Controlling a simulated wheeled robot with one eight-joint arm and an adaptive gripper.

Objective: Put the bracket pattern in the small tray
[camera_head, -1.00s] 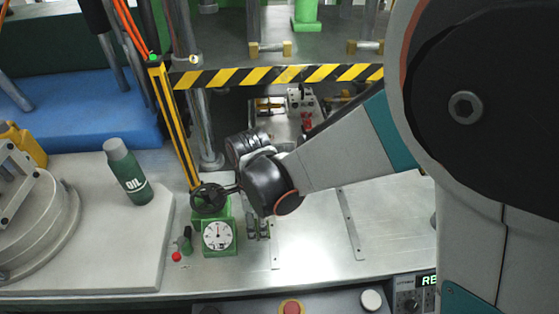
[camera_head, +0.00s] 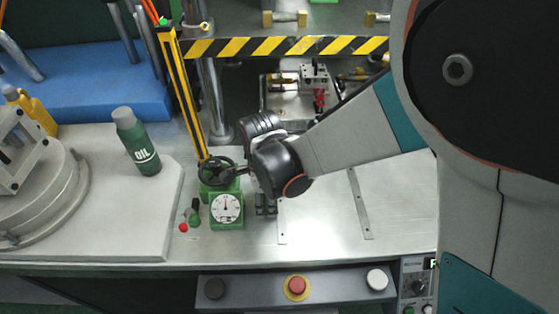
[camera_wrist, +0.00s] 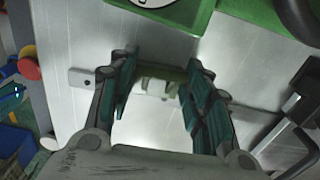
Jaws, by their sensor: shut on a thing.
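In the wrist view, my gripper (camera_wrist: 158,88) has its teal-padded fingers closed on a small pale green piece, which I take to be the bracket pattern (camera_wrist: 158,84). The piece spans the space between the fingertips, and a pale part shows at its middle. The fingers hide its ends. In the head view, my gripper (camera_head: 266,204) is low over the metal bench, just right of the green dial gauge, and its wrist hides most of it. The piece cannot be made out there. I cannot identify the small tray in either view.
The green dial gauge (camera_head: 226,208) with a black handwheel (camera_head: 217,171) stands close left of my gripper. A green oil bottle (camera_head: 136,142) is farther left. A striped barrier (camera_head: 290,46) crosses behind. Bare metal bench (camera_head: 325,210) lies to the right, with thin strips on it.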

